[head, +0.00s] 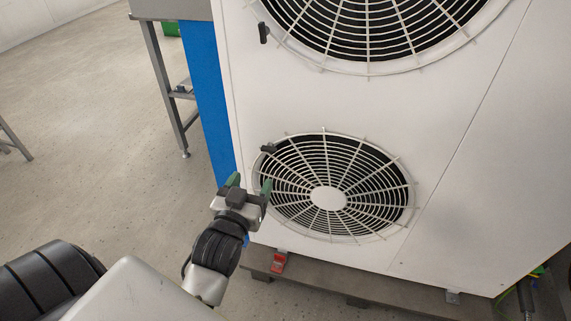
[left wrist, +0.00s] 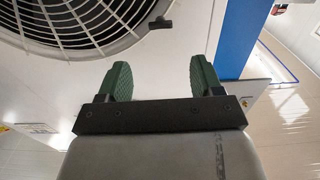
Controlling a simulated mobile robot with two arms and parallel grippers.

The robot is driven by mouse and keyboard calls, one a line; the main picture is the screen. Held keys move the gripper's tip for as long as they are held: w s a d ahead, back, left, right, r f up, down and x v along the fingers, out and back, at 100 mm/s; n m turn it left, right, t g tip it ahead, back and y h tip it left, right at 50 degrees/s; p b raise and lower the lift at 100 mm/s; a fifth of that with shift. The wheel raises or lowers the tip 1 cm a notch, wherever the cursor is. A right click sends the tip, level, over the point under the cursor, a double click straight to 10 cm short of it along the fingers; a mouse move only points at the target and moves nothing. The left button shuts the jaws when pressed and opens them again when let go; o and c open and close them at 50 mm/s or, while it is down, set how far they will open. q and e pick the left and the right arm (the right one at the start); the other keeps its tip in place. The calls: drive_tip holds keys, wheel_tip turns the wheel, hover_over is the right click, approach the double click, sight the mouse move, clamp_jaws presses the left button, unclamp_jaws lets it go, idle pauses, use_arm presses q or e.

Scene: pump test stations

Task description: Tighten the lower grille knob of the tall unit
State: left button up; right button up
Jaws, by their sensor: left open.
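The tall unit (head: 300,105) is a white cabinet with two round fan grilles. The lower grille (head: 328,198) has a small dark knob (head: 268,149) at its upper left rim. In the left wrist view a dark knob (left wrist: 160,23) sits at a grille's rim, beyond the fingertips and roughly between them. My left gripper (head: 251,179), with green fingers, is open and empty, a little below and left of the lower knob in the head view. Its fingers also show in the left wrist view (left wrist: 160,77), apart from the knob. My right gripper is not in view.
The upper grille (head: 370,30) has its own dark knob (head: 264,32). A blue panel (head: 207,95) borders the unit's left side, with a grey metal table leg (head: 163,85) beyond. A red item (head: 279,262) sits at the unit's base.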

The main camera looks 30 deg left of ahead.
sight(267, 151)
use_arm(q)
drive_tip(key=b+x, duration=0.1)
drive_tip(key=x, duration=0.9)
drive_tip(key=shift+w, duration=0.3)
drive_tip(key=c, duration=0.9)
